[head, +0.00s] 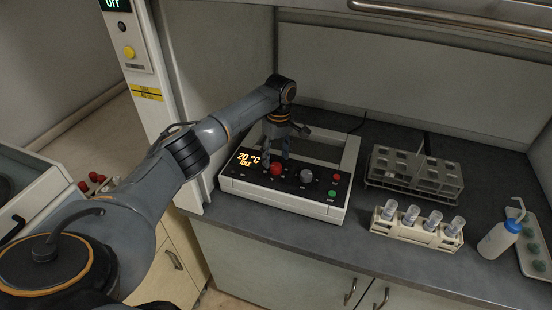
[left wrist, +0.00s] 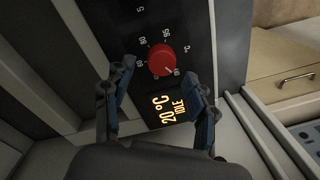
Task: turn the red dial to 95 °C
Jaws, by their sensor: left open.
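The red dial (head: 276,169) is on the front panel of a white and black heating unit (head: 284,200), left of a grey knob (head: 306,176). In the left wrist view the red dial (left wrist: 162,60) sits just beyond the fingertips, with white numbers around it. The display (head: 247,159) reads 20 °C and IDLE. My left gripper (head: 278,157) is above the panel at the dial. In the left wrist view the left gripper (left wrist: 158,83) is open, its fingers apart, and nothing is between them. My right gripper is not in view.
A grey rack (head: 413,172) and a white rack with several capped tubes (head: 418,228) stand right of the unit. A wash bottle (head: 499,240) and a tray are at the far right. A green button (head: 332,193) is on the panel. The hood post is at the left.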

